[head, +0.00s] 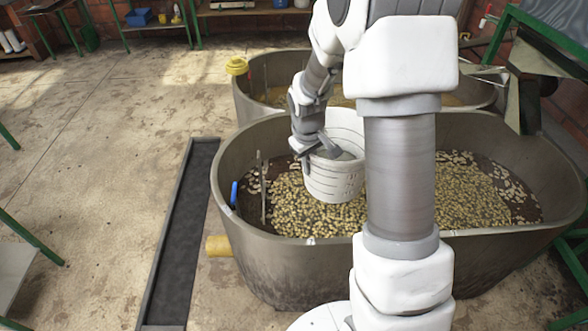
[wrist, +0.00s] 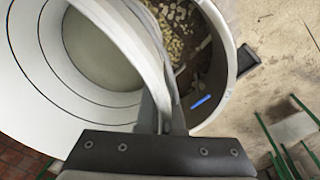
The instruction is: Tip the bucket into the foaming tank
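The white bucket (head: 335,182), with dark lines round its side, hangs above the near tank (head: 228,160) and looks roughly upright. Its open mouth holds something pale grey; the bucket also fills the left of the wrist view (wrist: 25,75). My gripper (head: 320,148) is at the bucket's upper left edge. In the wrist view, its fingers (wrist: 160,115) close on a white curved band of the bucket; I cannot tell whether this is handle or rim. The near tank holds yellowish beans over dark liquid. I see no clear foam. My arm hides part of the tank's middle.
A second tank (head: 243,103) stands behind, with brownish contents. A blue item (head: 234,195) is at the near tank's left wall, and a yellow pipe stub (head: 219,246) sticks out below. A dark floor channel (head: 185,220) runs left of it. The concrete floor beyond is mostly clear.

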